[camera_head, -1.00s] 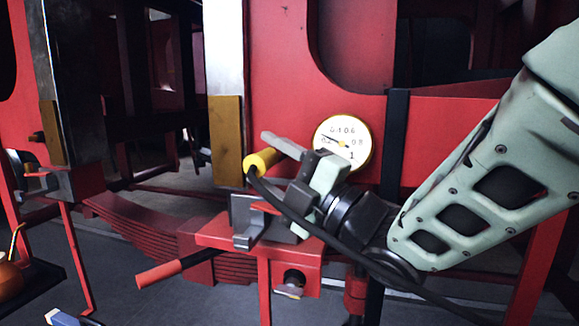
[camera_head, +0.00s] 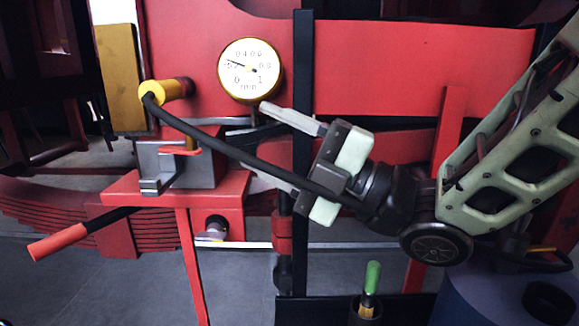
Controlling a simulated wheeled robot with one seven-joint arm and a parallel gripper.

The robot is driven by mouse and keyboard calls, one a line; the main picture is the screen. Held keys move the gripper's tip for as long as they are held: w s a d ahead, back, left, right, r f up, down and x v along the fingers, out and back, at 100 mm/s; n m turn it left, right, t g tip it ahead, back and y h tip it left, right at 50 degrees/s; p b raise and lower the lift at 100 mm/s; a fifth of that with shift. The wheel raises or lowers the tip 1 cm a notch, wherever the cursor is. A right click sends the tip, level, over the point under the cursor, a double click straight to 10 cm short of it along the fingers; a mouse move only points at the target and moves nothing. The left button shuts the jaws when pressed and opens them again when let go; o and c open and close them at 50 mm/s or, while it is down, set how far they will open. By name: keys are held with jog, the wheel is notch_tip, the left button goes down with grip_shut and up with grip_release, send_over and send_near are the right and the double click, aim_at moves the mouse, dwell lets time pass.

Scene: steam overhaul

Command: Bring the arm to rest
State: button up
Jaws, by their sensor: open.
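My gripper (camera_head: 255,138) is open, its two grey fingers spread and pointing left, with nothing seen held between them. The arm comes in from the right, bent at the wrist. A yellow fitting (camera_head: 176,88) on the left carries a black hose (camera_head: 235,153). The hose slopes down to the right across the gap between the fingers and in front of the gripper's body; I cannot tell whether it touches. The upper finger lies just below a round yellow-rimmed gauge (camera_head: 250,70); contact cannot be told.
A grey vise-like block (camera_head: 183,168) sits on a red stand (camera_head: 225,190) with a red-handled lever (camera_head: 62,241) sticking out left. A dark upright post (camera_head: 302,75) stands behind the gripper. A green-handled tool (camera_head: 372,278) stands in a holder at the bottom.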

jog(key=w+d+f+m+h, duration=0.1)
jog(key=d+f+m+h, duration=0.2)
jog(key=f+m+h, duration=0.4)
jog(key=w+d+f+m+h, duration=0.1)
jog(key=d+f+m+h, duration=0.2)
jog(key=f+m+h, duration=0.5)
jog(key=s+d+f+m+g+h, duration=0.1)
jog(key=s+d+f+m+g, duration=0.1)
jog(key=s, duration=0.3)
jog(key=s+d+f+m+g+h, duration=0.2)
jog(key=s+d+f+m+g, duration=0.1)
jog(key=s, duration=0.3)
jog(key=s+d+f+m+g+h, duration=0.2)
jog(key=s+f+g, duration=0.1)
jog(key=s, duration=0.3)
jog(key=shift+d+f+m, duration=0.3)
jog(key=shift+f+m, duration=0.1)
jog(key=shift+f, duration=0.05)
